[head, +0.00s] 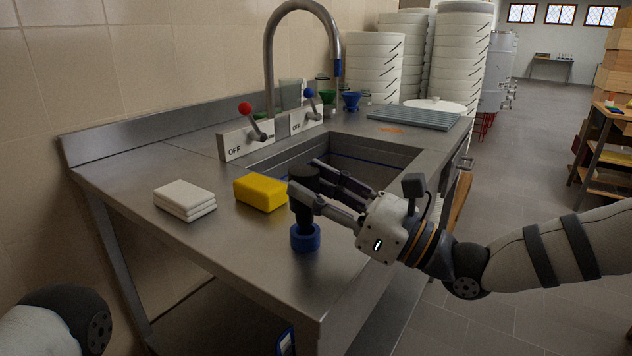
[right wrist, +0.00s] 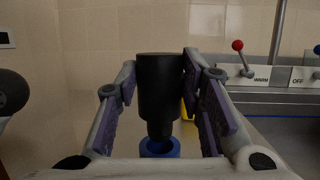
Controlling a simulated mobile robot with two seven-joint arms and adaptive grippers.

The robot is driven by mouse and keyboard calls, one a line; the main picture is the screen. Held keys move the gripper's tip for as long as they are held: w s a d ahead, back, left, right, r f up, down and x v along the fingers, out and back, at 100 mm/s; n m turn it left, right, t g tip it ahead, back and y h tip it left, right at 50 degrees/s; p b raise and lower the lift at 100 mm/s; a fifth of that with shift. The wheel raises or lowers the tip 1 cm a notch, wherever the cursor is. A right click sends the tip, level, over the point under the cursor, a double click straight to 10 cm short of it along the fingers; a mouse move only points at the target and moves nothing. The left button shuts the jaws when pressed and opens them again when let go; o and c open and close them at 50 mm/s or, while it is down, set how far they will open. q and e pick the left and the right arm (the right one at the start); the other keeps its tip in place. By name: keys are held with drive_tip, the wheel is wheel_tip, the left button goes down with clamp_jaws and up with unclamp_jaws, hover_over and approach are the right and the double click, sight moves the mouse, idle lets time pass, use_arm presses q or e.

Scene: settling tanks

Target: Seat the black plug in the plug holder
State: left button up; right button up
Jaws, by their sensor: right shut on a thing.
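The black plug (head: 304,214) is upright between the fingers of my right gripper (head: 309,182), which is shut on it. In the right wrist view the plug (right wrist: 160,88) has a wide upper body and a narrower lower end. The plug holder, a blue ring (head: 305,238), stands on the steel counter near its front edge, directly below the plug. The holder (right wrist: 160,150) also shows in the right wrist view. The plug's lower end is at the ring's opening; I cannot tell how far inside it is. My left gripper is out of view.
A yellow block (head: 260,192) lies close left of the plug, and stacked white cloths (head: 185,199) lie farther left. The sink basin (head: 365,155) opens behind my right gripper. Lever taps (head: 246,138) and a tall faucet (head: 268,60) stand at the back. The counter's front left is clear.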

use_arm(q)
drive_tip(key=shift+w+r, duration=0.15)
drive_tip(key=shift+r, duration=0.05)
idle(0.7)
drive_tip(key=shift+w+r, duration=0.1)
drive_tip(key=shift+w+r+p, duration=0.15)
drive_tip(key=shift+p, duration=0.2)
use_arm(e)
drive_tip(key=shift+r, duration=0.1)
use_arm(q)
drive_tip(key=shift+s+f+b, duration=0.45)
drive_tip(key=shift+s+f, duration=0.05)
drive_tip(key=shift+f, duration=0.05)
use_arm(e)
drive_tip(key=shift+f, duration=1.8)
drive_tip(key=shift+r, duration=0.1)
drive_tip(key=shift+r+p, duration=0.55)
drive_tip(key=shift+r, duration=0.75)
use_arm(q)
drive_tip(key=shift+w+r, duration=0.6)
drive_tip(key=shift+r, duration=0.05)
use_arm(e)
drive_tip(key=shift+f, duration=0.1)
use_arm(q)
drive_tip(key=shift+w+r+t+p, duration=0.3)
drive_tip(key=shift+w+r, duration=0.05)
